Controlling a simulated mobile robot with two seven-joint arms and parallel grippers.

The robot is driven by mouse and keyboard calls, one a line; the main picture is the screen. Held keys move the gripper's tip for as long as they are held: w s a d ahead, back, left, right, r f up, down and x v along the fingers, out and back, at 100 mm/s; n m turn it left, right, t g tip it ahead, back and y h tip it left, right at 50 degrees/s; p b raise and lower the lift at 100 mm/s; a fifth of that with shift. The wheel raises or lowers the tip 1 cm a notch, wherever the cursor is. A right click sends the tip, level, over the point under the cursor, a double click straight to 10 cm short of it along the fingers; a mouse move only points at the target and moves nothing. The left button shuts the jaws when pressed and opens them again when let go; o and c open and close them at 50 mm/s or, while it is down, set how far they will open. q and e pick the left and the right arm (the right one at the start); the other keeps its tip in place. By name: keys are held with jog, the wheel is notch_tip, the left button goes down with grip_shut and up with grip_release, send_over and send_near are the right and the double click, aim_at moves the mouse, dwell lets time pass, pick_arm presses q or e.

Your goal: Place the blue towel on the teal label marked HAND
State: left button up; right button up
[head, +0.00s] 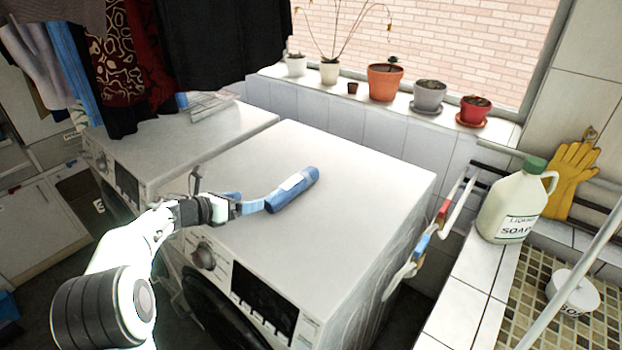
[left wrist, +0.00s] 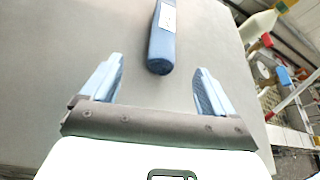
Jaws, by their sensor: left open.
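A rolled blue towel (head: 300,186) with a pale band lies on top of the near white washing machine (head: 360,180). It also shows in the left wrist view (left wrist: 161,52), end-on toward me. My left gripper (head: 252,202) is open and low over the machine top, with its blue fingers pointing at the towel's near end. In the left wrist view the gripper (left wrist: 160,80) has one finger on each side of the towel's line, and the towel's near end is around the fingertips, with clear gaps both sides. I cannot make out a teal HAND label. My right gripper is not in view.
A second washing machine (head: 190,130) stands at left under hanging clothes (head: 130,50). Several plant pots line the windowsill (head: 340,87). At right are a liquid soap jug (head: 513,205), yellow gloves (head: 570,172) and a tiled sink edge (head: 462,300). The machine top around the towel is clear.

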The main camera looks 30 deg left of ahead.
aim_at(280, 192)
pick_arm(q)
jog(key=shift+w, duration=0.25)
jog(key=shift+w+d+f, duration=0.1)
jog(key=shift+w+f, duration=0.05)
jog(key=shift+w, duration=0.15)
jog(key=p+x, duration=0.1)
jog(key=x, duration=0.5)
jog(key=shift+w+p, duration=0.2)
jog(key=shift+p, duration=0.15)
jog(key=x, duration=0.1)
jog(key=p+x, duration=0.1)
jog(key=x, duration=0.1)
jog(key=p+x, duration=0.1)
jog(key=x, duration=0.1)
jog(key=shift+w+d+r, duration=0.1)
jog(key=shift+d+r, duration=0.05)
jog(key=shift+r, duration=0.15)
jog(key=shift+w+f, duration=0.15)
jog(key=shift+w, duration=0.15)
jog(key=shift+s, duration=0.25)
jog(key=shift+c, duration=0.7)
jog(key=c, duration=1)
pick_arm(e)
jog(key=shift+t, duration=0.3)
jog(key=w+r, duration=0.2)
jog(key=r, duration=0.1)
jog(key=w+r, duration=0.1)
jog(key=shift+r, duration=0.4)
